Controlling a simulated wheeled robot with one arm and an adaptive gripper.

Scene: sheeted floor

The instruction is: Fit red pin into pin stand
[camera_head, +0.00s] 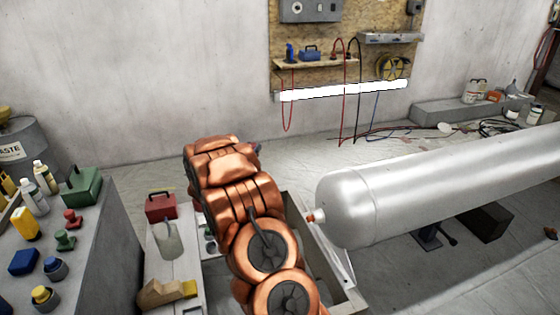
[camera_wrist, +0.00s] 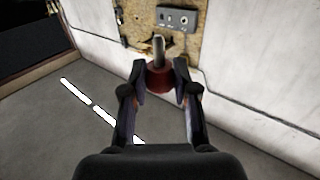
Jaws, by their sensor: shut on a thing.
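In the wrist view my gripper (camera_wrist: 158,84) is shut on the red pin (camera_wrist: 159,80). The pin has a round red body and a grey metal shaft that points away from my wrist. In the head view my arm hides the gripper and the held pin. I cannot make out the pin stand for sure in either view. A small greenish item (camera_head: 210,246), partly hidden by my arm, sits on the low bench, and I cannot tell what it is.
The left table holds a red knob-shaped piece (camera_head: 73,218), a green one (camera_head: 65,240), a blue box (camera_head: 24,262) and bottles. A red toolbox (camera_head: 160,206) and a grey container (camera_head: 167,240) stand on the low bench. A large silver tank (camera_head: 420,200) lies at the right.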

